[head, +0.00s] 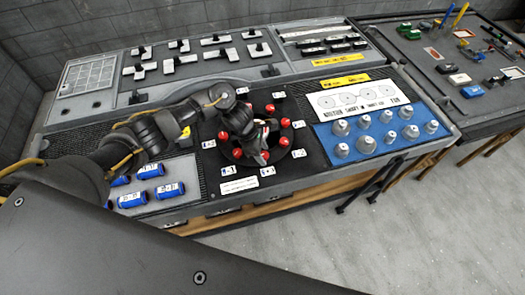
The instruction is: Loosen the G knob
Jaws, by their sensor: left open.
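Several red knobs stand in a ring on a round black fixture in the middle of the workbench, each with a small white label beside it. One red knob (285,122) shows at the right of the ring and another (223,135) at the left. The label letters are too small to read, so I cannot tell which is the G knob. My left gripper (262,157) reaches down over the ring from the left. It is open, with its fingers low over the front part of the ring. The arm hides part of the ring. My right gripper is out of view.
Blue cylinders (163,191) lie left of the ring. A blue mat (325,143) with several grey knobs is at the right. Switch panels (203,60) line the back. A second bench (440,50) with small parts stands at the far right. Grey floor is clear in front.

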